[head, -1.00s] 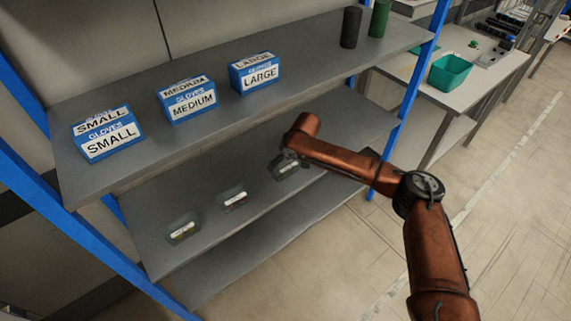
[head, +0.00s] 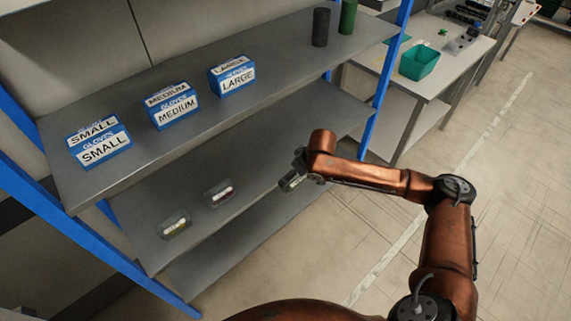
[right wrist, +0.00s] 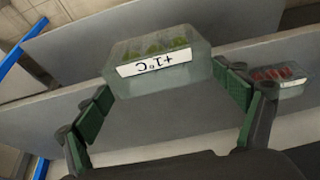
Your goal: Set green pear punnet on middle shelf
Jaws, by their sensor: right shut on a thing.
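The green pear punnet (right wrist: 155,78), a clear box with green fruit and a white "+1°C" label, is between the finger pads of my right gripper (right wrist: 169,98), which is shut on it. In the head view the punnet (head: 291,182) shows beside my wrist, at or just outside the front edge of the middle shelf (head: 262,150). My wrist hides part of the right gripper (head: 300,174) there. I cannot tell its exact height over the shelf. My left gripper is not in view.
On the middle shelf stand a punnet with red contents (head: 219,193) and one with yellowish contents (head: 174,228). Glove boxes (head: 176,106) and two dark cylinders (head: 321,27) stand on the top shelf. A blue post (head: 384,85) bounds the shelf's right end.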

